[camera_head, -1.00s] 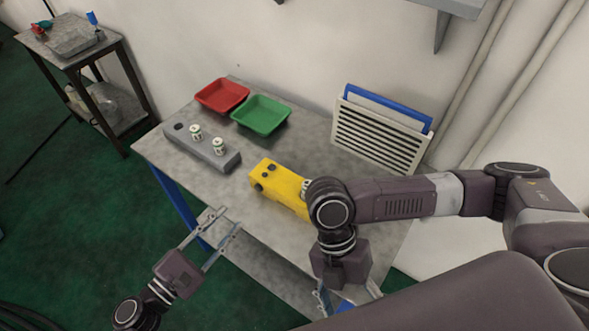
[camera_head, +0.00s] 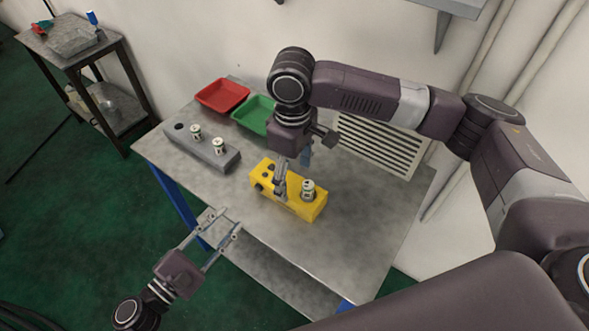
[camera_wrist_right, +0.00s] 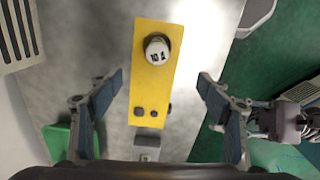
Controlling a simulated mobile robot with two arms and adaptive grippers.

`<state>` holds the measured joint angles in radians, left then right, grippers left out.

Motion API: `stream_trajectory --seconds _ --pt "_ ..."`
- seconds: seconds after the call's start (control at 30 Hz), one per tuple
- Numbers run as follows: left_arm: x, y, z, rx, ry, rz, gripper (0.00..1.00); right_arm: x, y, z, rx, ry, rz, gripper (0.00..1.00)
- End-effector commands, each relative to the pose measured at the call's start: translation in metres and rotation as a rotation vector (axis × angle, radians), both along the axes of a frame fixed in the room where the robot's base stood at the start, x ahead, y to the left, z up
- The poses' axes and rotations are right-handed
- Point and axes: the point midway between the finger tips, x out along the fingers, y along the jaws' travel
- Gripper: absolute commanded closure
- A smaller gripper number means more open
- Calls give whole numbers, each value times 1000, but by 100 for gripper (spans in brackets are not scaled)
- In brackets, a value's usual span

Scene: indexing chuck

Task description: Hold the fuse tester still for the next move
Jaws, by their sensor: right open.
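The fuse tester (camera_head: 312,212), a yellow block, lies on the table with a white-and-green fuse (camera_head: 308,188) upright at its right end and dark round features at its left end. In the right wrist view the tester (camera_wrist_right: 152,85) runs between the spread fingers of my right gripper (camera_wrist_right: 160,80), with visible space on both sides. In the head view my right gripper (camera_head: 293,176) is open over the tester's middle and hides part of it; I see no grip on it. My left gripper (camera_head: 226,219) is open and empty near the table's front edge.
A grey holder (camera_head: 222,160) with two upright fuses stands left of the tester. A red tray (camera_head: 222,95) and a partly hidden green tray (camera_head: 250,114) stand behind. A slatted panel (camera_head: 378,140) is at the wall. The table's right side is clear.

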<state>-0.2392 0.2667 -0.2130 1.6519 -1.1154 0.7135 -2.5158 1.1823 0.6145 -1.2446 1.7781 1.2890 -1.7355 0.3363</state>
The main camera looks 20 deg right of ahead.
Motion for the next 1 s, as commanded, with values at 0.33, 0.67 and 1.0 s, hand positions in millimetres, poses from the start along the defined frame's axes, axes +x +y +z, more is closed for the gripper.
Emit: stream_trajectory --seconds 0.33,0.67,1.0 --pt "0 0 0 0 0 0 71 10 -5 -18 5 -12 -108 29" --pt "0 0 0 0 0 0 71 10 -5 -65 4 -13 -106 29" --pt "0 0 0 0 0 0 71 10 -5 -76 5 -15 -104 29"
